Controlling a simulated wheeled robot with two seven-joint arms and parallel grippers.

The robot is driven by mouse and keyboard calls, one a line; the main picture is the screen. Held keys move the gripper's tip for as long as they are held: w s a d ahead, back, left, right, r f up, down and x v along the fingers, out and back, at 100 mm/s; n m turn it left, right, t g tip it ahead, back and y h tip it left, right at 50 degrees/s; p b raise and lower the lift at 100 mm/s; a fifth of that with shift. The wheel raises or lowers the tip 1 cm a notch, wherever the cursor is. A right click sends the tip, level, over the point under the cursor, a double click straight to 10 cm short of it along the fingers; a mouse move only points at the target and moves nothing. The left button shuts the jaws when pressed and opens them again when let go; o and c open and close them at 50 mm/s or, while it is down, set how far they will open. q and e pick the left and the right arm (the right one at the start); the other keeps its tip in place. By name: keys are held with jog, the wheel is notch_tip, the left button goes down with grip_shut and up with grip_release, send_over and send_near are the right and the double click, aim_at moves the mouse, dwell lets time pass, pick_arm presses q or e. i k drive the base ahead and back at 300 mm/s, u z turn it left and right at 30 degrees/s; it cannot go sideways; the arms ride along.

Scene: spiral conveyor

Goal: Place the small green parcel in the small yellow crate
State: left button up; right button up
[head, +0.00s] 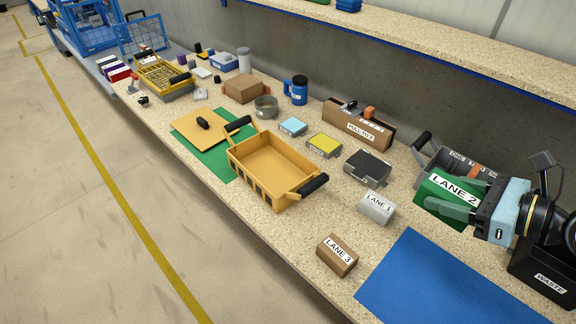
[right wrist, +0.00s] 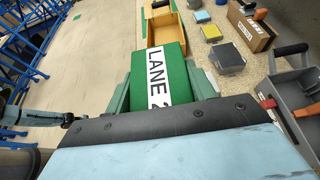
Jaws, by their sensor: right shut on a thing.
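The green parcel (head: 437,212), with a white LANE 2 label, is held in my right gripper (head: 452,195) at the right side of the head view. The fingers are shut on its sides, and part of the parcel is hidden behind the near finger. In the right wrist view the parcel (right wrist: 176,72) sits between the fingers. The small yellow crate (head: 248,178), with black handles, stands on the counter left of the gripper and looks empty. It also shows beyond the parcel in the right wrist view (right wrist: 151,34).
A grey LANE 1 parcel (head: 377,208) and a brown LANE 3 parcel (head: 337,256) lie between crate and gripper. A grey crate (head: 431,160) stands behind the gripper, a black WASTE bin (head: 540,275) to its right. The blue mat (head: 440,290) is clear.

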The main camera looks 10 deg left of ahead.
aim_at(254, 166)
jog(key=k, duration=0.8)
jog(key=u, duration=1.1)
jog(key=i, duration=1.95)
jog(key=z, duration=0.6)
